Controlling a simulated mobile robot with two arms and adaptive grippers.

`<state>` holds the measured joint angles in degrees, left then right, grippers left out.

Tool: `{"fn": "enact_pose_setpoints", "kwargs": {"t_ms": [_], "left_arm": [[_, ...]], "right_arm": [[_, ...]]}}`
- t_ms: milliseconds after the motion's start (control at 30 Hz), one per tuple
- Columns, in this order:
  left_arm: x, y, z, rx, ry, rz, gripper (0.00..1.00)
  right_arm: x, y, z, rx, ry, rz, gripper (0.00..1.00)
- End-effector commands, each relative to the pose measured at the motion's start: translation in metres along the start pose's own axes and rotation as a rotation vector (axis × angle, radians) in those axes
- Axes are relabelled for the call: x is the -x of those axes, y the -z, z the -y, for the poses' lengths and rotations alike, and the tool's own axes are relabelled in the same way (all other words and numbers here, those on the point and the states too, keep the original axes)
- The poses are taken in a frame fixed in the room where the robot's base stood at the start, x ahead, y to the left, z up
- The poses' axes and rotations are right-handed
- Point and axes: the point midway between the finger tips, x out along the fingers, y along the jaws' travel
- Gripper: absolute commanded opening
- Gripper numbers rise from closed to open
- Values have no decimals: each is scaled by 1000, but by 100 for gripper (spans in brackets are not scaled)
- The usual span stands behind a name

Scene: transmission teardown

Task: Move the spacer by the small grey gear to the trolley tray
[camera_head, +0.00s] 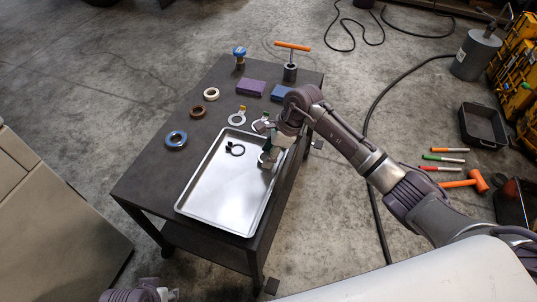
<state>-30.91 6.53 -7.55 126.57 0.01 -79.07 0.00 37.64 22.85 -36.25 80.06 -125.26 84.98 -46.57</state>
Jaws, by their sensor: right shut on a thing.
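The trolley tray (200,207) is a shallow silver tray on the dark trolley top. My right gripper (268,157) points down over the tray's right rear part. It is shut on a small grey piece, which looks like the spacer (266,163); the fingers partly hide it. I cannot tell whether the piece touches the tray floor. No small grey gear can be clearly made out. My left gripper (165,294) shows only partly at the bottom edge, away from the trolley, and its jaws are unclear.
Grey rings with yellow (238,117) and green tabs lie behind the tray. Purple (251,88) and blue blocks stand farther back.

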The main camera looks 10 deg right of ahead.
Motion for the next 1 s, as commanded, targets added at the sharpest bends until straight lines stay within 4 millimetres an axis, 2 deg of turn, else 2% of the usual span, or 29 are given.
{"fn": "enact_pose_setpoints", "kwargs": {"t_ms": [67, 500, 533, 667, 1000], "left_arm": [[3, 0, 0, 0, 1, -1, 40], [8, 1, 0, 1, 1, -3, 40], [9, 1, 0, 1, 1, -3, 40], [10, 1, 0, 1, 1, -3, 40], [10, 1, 1, 2, 1, -4, 40]], "right_arm": [[-5, 2, 0, 1, 0, 1, 14], [-7, 3, 1, 2, 1, 1, 14], [-7, 3, 0, 2, 1, 0, 54], [-6, 3, 0, 2, 1, 0, 76], [-6, 2, 0, 2, 1, 0, 76]]}}
